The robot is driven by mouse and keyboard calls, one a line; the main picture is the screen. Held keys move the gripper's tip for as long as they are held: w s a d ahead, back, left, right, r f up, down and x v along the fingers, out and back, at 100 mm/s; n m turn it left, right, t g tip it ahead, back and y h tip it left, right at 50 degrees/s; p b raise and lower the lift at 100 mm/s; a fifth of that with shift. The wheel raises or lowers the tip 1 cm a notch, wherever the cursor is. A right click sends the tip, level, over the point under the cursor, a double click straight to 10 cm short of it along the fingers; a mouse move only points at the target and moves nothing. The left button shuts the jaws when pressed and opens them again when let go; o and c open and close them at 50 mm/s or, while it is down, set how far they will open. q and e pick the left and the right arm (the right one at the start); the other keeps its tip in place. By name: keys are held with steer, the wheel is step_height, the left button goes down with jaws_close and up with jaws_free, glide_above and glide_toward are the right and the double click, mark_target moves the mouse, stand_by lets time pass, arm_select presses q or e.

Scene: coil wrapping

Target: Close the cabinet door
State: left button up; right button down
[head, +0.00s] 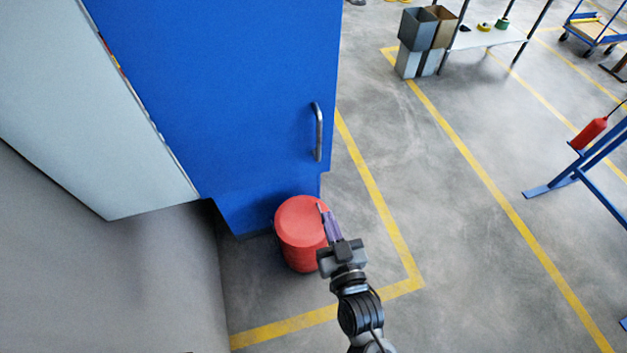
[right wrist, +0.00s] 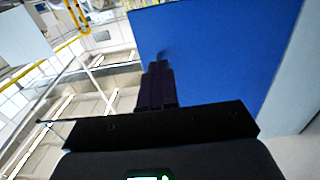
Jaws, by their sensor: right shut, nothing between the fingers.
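The cabinet shows a large blue front panel (head: 225,90) with a vertical metal handle (head: 318,132) near its right edge. A pale grey panel (head: 85,110) stands at an angle on its left. A narrow strip between them shows small coloured bits; I cannot tell how far any door stands open. My right gripper (head: 323,208) is shut and empty, below the handle and over the right side of a red drum. In the right wrist view its fingers (right wrist: 157,75) are together, with a blue panel (right wrist: 220,50) behind them. My left gripper is out of view.
The red drum (head: 300,232) stands on the floor by the cabinet's lower right corner. Yellow floor lines (head: 385,205) run to the right. Boxes (head: 427,28), a table (head: 490,38) and a blue frame (head: 590,165) stand farther off. The floor between is clear.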

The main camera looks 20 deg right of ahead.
steer(key=p, duration=0.2)
glide_toward(310, 163)
steer(key=w, duration=0.5)
steer(key=shift+w+d, duration=0.15)
steer(key=shift+w, duration=0.05)
steer(key=shift+w+f, duration=0.1)
steer(key=shift+w, duration=0.6)
steer(key=shift+w+d, duration=0.1)
steer(key=shift+w, duration=0.05)
